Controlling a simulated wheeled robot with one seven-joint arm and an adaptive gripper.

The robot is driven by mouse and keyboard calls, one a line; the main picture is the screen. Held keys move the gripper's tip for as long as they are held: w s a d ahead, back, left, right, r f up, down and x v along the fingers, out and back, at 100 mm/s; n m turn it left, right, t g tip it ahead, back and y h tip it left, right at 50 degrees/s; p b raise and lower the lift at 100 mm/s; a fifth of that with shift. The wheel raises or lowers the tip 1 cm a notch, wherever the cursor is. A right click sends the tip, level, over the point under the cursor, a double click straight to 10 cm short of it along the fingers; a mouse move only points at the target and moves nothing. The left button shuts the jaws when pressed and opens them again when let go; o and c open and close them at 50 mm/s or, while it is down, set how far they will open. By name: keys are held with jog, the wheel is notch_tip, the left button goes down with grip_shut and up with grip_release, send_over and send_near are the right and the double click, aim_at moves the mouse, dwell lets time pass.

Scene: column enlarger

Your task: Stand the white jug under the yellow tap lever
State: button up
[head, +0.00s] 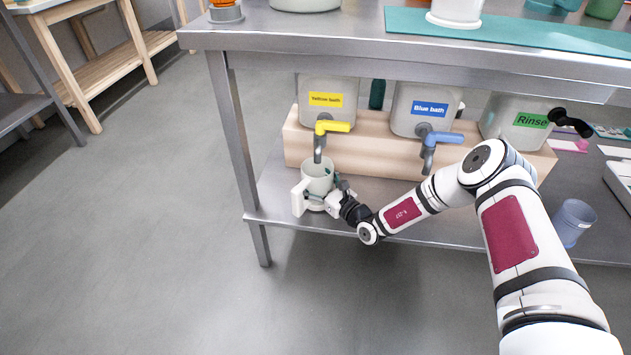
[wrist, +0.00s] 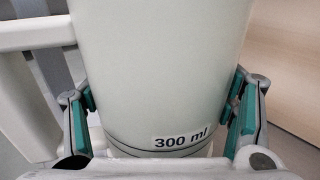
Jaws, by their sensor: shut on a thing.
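The white jug (head: 319,178) stands upright on the lower shelf at its left end, with its handle to the left. The yellow tap lever (head: 332,127) is on the container labelled "Yellow bath", and its spout (head: 318,150) points down at the jug's mouth. My gripper (head: 327,199) is shut on the jug from the right front. In the wrist view the jug (wrist: 160,75) fills the middle, with a "300 ml" label, between the green finger pads of my gripper (wrist: 162,105). Whether the jug's base touches the shelf is hard to tell.
A blue tap lever (head: 443,138) and the "Rinse" container (head: 515,120) are to the right on the same wooden block (head: 375,150). A clear blue beaker (head: 573,220) stands at the right of the shelf. The steel table top (head: 330,30) overhangs it all.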

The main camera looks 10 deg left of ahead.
aim_at(327, 193)
jog(key=shift+f+b, duration=0.3)
jog(key=shift+f, duration=0.15)
dwell(0.4)
jog(key=o, duration=1.4)
jog(key=shift+s+d, duration=0.1)
jog(key=shift+p+v, duration=2.1)
jog(key=shift+v, duration=1.75)
jog(key=shift+s+d, duration=0.1)
jog(key=v, duration=1.1)
jog(key=shift+s+d, duration=0.25)
jog(key=shift+s, duration=0.1)
